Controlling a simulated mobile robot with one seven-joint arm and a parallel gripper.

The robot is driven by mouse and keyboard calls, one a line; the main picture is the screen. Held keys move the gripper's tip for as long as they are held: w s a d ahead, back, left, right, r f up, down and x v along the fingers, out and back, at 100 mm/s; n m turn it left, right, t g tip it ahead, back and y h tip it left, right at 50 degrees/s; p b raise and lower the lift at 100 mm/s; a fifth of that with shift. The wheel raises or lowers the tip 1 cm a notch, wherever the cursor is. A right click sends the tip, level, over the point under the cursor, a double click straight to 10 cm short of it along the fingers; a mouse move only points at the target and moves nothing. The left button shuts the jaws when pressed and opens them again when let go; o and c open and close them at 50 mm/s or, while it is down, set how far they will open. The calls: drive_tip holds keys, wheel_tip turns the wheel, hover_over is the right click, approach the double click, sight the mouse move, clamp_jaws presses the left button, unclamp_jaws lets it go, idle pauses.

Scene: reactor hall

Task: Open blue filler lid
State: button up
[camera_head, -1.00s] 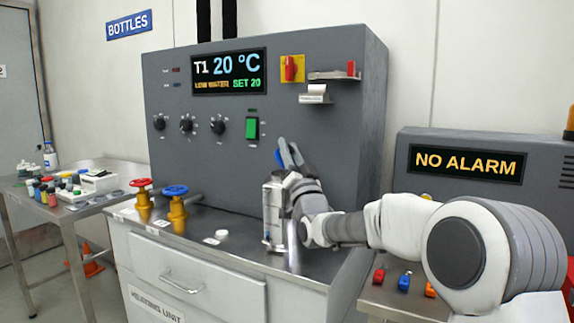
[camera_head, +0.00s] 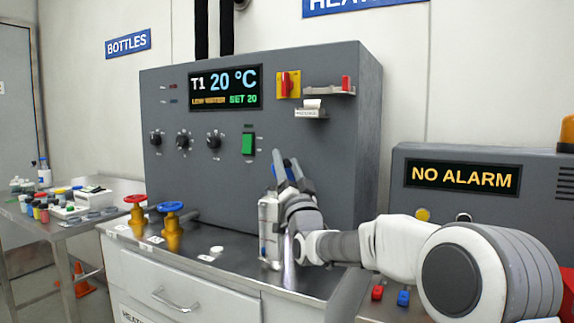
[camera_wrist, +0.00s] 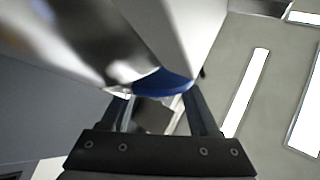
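A metallic upright vessel (camera_head: 269,230) stands on the heating unit's worktop, close to the grey panel. My gripper (camera_head: 286,168) is at its top right, with the fingers pointing up and apart in the head view. In the wrist view, the blue lid (camera_wrist: 162,83) shows at the far end of my gripper (camera_wrist: 160,105), in the gap between the fingers. A visible gap remains below it, and I cannot tell whether the fingers touch it. A shiny metal surface (camera_wrist: 85,45) fills the upper left there. The hinge is hidden.
Red (camera_head: 135,208) and blue (camera_head: 172,212) valve wheels stand left of the vessel. A small white disc (camera_head: 217,249) lies on the worktop. The grey panel (camera_head: 325,180) rises close behind my gripper. A bottle table (camera_head: 105,206) is at the left.

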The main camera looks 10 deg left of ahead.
drive_tip(key=v, duration=1.7)
drive_tip(key=shift+s+p, duration=0.2)
drive_tip(key=shift+p, duration=0.15)
